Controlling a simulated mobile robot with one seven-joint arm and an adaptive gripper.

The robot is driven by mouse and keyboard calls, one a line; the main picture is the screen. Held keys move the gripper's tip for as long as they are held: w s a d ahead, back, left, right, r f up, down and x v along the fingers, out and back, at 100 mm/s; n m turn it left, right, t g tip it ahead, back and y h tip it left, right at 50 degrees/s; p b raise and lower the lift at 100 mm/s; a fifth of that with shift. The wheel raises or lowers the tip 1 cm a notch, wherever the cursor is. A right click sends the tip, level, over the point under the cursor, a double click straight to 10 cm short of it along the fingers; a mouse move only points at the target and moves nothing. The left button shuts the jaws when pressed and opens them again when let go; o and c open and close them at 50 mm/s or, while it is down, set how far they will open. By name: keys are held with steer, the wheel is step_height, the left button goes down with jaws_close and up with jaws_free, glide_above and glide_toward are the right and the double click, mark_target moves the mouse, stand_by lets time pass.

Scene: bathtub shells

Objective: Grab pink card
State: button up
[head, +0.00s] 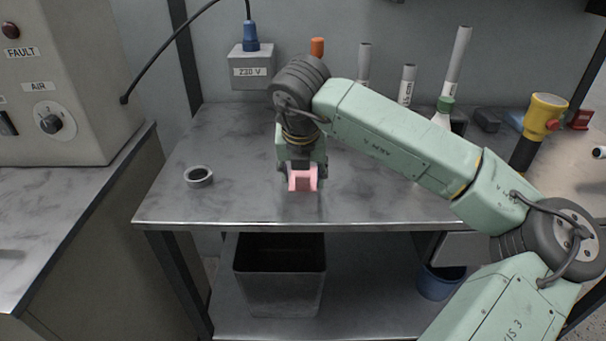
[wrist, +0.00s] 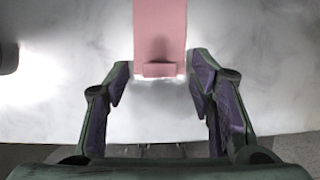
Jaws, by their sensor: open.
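The pink card (head: 303,181) is on the metal table, directly below and in front of my gripper in the head view. In the wrist view the pink card (wrist: 160,32) is a pink upright strip with a small ledge at its lower end, at the top middle. My gripper (wrist: 160,84) is open, its two fingers apart on either side of the card's lower end. In the head view my gripper (head: 303,176) points down at the card, and its fingers partly hide it. I cannot tell whether the fingers touch it.
A grey ring (head: 198,176) lies left on the table (head: 235,205). An orange-topped item (head: 317,47), grey tubes (head: 364,62) and a yellow-and-black torch-like object (head: 538,125) stand along the back and right. A bin (head: 280,285) is below. The table's front left is clear.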

steer(key=shift+x, duration=0.75)
steer(key=shift+c, duration=0.4)
steer(key=c, duration=1)
